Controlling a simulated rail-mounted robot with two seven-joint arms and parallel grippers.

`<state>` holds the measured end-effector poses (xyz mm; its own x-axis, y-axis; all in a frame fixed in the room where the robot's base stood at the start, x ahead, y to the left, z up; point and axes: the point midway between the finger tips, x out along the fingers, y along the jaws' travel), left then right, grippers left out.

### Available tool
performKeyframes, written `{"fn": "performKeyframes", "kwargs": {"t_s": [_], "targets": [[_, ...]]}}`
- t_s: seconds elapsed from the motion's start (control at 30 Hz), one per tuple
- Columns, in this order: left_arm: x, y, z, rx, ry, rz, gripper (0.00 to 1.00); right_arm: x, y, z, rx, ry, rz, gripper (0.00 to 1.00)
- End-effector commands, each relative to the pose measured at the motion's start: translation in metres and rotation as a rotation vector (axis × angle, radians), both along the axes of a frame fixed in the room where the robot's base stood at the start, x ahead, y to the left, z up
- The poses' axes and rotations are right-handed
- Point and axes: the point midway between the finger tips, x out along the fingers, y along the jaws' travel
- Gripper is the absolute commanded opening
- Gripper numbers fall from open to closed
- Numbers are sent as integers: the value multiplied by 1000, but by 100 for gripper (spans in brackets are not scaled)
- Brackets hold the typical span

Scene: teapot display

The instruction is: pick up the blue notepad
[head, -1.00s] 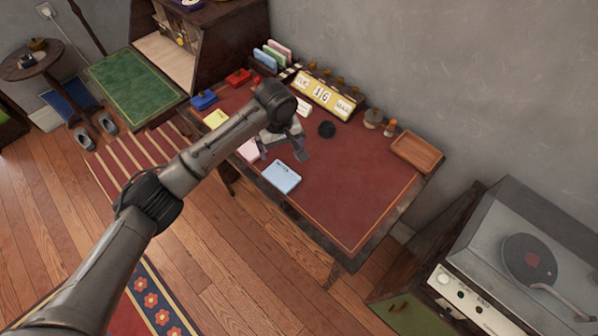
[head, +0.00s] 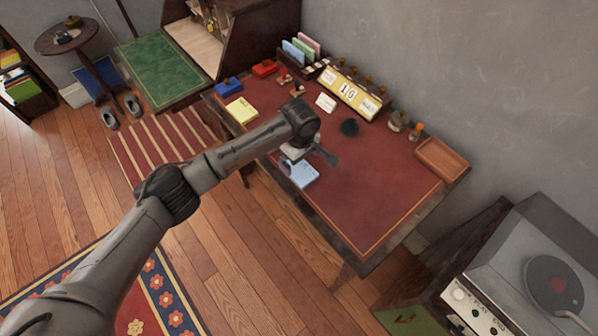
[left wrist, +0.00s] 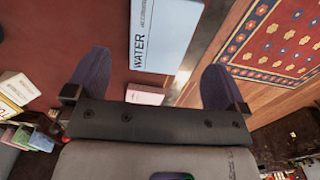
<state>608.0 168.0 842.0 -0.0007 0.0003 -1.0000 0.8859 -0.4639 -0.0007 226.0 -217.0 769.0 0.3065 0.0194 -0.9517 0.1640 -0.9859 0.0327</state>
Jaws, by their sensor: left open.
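The blue notepad (head: 303,176) lies on the red desk top (head: 365,190) near its front edge, partly hidden by my left gripper in the head view. My left gripper (head: 312,156) is open and empty above the notepad's far side. In the left wrist view the blue notepad (left wrist: 164,32), marked "WATER", lies beyond the open fingers (left wrist: 158,62), roughly in line with the gap between them. The fingers appear apart from it. My right gripper is in neither view.
A pink pad (left wrist: 145,95) shows close to the blue notepad in the left wrist view. A yellow notepad (head: 241,110) lies to the left on the desk. The desk's right part is clear.

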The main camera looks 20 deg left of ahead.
Motion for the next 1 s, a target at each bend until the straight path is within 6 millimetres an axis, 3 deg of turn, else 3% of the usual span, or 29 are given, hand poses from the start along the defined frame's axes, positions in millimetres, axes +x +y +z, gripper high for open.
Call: {"fn": "performKeyframes", "kwargs": {"t_s": [0.27, 0.63, 0.9, 1.0], "targets": [[0, 0, -11, 1, 0, -1, 100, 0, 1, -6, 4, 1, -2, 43], [0, 2, -54, 1, 0, -1, 100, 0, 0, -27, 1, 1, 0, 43], [0, 1, -56, 0, -1, -1, 99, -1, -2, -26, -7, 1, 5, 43], [0, 1, -56, 0, -1, -1, 89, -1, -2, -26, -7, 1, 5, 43]]}}
